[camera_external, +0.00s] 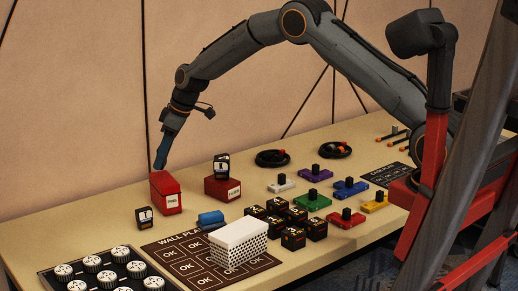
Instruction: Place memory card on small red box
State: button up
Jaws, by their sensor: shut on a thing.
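My gripper (160,164) points down at the top of the left red box (171,204), at its back edge. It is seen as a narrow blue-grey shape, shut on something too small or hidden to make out. I cannot tell whether it touches that box. A second, wider red box (218,189) stands to the right. A dark memory card (221,165) with a pale label stands upright on this second box. A similar dark card (144,217) stands on the table, left of and in front of the left box.
Several black cubes (292,238) and coloured blocks with black knobs (313,200) fill the right. A tray of round knobs (75,286) is at front left.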

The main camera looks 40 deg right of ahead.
aim_at(163, 167)
jog(key=shift+f+p, duration=0.4)
jog(key=shift+f, duration=1.2)
jog(key=shift+f, duration=0.15)
jog(key=o, duration=1)
jog(key=shift+o, duration=0.2)
jog(key=shift+r, duration=0.4)
jog(key=b+v, duration=0.3)
jog(key=v, duration=0.9)
jog(key=s+d+f+m+h, duration=0.1)
jog(key=s+d+m, duration=0.2)
jog(key=s, duration=1.1)
jog(key=s+d+f+m+g+h, duration=0.1)
jog(key=s+d+f+m, duration=0.1)
jog(key=s+d, duration=0.8)
jog(key=s+d+f+m+g+h, duration=0.1)
jog(key=s+d+m, duration=0.3)
jog(key=s, duration=1.4)
jog(key=d+f, duration=0.1)
jog(key=d, duration=0.2)
